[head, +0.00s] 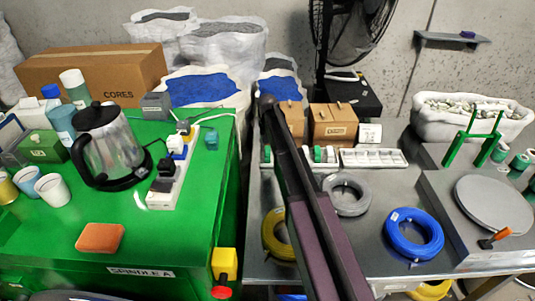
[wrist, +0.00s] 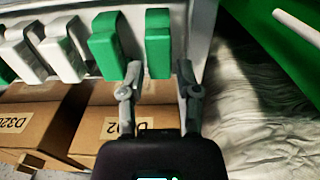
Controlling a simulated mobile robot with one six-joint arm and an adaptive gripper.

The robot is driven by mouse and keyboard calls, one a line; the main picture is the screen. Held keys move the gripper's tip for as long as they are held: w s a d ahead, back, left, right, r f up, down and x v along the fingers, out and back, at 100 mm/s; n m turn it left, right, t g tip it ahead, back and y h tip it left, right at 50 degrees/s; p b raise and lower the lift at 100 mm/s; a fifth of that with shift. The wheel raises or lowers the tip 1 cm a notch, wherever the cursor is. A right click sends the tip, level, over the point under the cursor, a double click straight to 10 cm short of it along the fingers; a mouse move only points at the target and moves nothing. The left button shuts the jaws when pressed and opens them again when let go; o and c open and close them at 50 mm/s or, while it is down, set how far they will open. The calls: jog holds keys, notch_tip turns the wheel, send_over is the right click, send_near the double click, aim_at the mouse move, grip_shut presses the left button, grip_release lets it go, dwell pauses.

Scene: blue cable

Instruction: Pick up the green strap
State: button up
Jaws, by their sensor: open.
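A green strap (wrist: 158,42) stands at the end of a row in a white tray in the wrist view. My gripper (wrist: 158,75) is open, with one finger on each side of the strap's near end. I cannot tell whether either finger touches it. A second green strap (wrist: 103,46) is just left of the left finger, with white ones (wrist: 60,50) further left. In the head view, green straps (head: 320,154) show in the white tray (head: 374,158) on the grey bench. My dark arm covers part of the tray there, and my gripper cannot be made out.
Cardboard boxes (wrist: 105,122) lie close to the tray and below my fingers in the wrist view. A green cabinet (head: 190,235) stands to the left in the head view. A grey coil (head: 346,195) and a blue cable coil (head: 414,233) lie on the bench.

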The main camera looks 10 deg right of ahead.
aim_at(268, 149)
jog(key=shift+f+b, duration=2.25)
jog(key=shift+f, duration=0.2)
jog(key=c, duration=0.5)
